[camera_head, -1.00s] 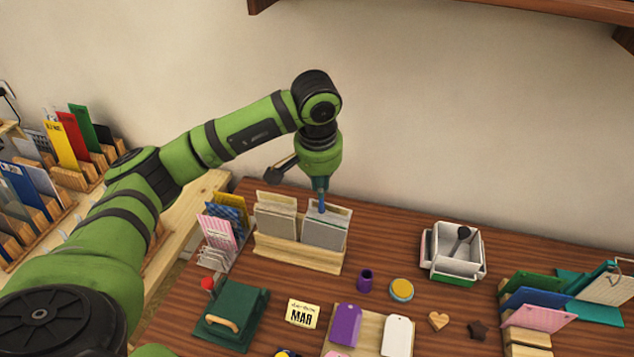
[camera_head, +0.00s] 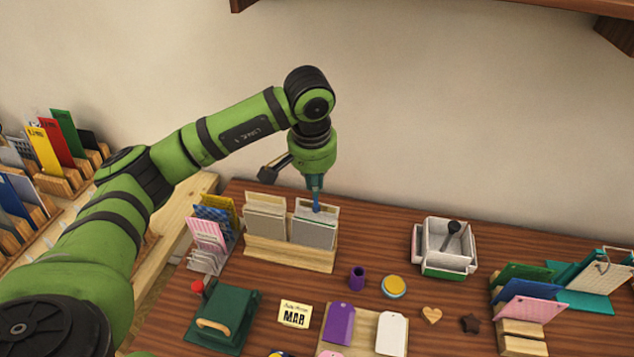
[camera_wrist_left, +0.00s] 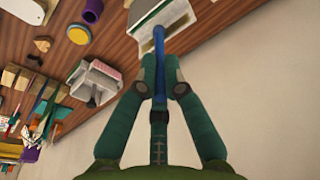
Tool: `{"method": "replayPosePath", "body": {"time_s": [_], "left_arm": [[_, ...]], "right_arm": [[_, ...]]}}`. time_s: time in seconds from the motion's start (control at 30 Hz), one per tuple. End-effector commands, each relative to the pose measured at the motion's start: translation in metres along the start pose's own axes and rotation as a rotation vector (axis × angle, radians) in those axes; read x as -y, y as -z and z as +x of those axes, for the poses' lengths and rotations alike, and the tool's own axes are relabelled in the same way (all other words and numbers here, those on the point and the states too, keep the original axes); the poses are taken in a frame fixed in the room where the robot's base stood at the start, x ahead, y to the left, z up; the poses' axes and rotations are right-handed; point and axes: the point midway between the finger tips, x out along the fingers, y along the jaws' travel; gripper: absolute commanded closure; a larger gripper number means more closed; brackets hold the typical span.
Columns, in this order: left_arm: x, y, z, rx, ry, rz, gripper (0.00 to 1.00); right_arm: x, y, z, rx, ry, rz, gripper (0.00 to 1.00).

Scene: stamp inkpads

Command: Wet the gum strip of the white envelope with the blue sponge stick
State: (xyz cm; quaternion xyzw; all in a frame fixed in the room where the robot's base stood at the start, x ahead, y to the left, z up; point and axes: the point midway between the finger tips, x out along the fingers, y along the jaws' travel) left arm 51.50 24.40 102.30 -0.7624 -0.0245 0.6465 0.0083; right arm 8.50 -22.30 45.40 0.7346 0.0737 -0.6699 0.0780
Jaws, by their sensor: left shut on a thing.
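My left gripper (camera_head: 314,184) points down above the right side of the wooden rack, shut on the blue sponge stick (camera_head: 316,202). In the left wrist view the fingers (camera_wrist_left: 160,90) close on the stick (camera_wrist_left: 159,42), which reaches toward a pale envelope (camera_wrist_left: 188,12). In the head view this white-grey envelope (camera_head: 313,236) stands upright in the rack's right half with its pale flap raised behind. The stick's lower end is at the envelope's top edge; I cannot tell whether it touches the gum strip. My right gripper is out of view.
The wooden rack (camera_head: 288,257) also holds a beige envelope (camera_head: 265,220) on the left. Patterned cards (camera_head: 208,232) stand left of it. A purple cup (camera_head: 357,279), a round yellow-topped tin (camera_head: 393,287) and a white box (camera_head: 447,243) stand to the right.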

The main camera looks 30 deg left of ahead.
Motion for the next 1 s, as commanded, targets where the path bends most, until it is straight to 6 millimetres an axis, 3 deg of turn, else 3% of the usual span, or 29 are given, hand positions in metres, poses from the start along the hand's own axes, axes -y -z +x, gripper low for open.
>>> {"method": "replayPosePath", "body": {"time_s": [1.0], "left_arm": [[0.026, -0.006, 0.004, -0.002, 0.002, -0.001, 1.00]], "right_arm": [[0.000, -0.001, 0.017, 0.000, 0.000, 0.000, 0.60]]}}
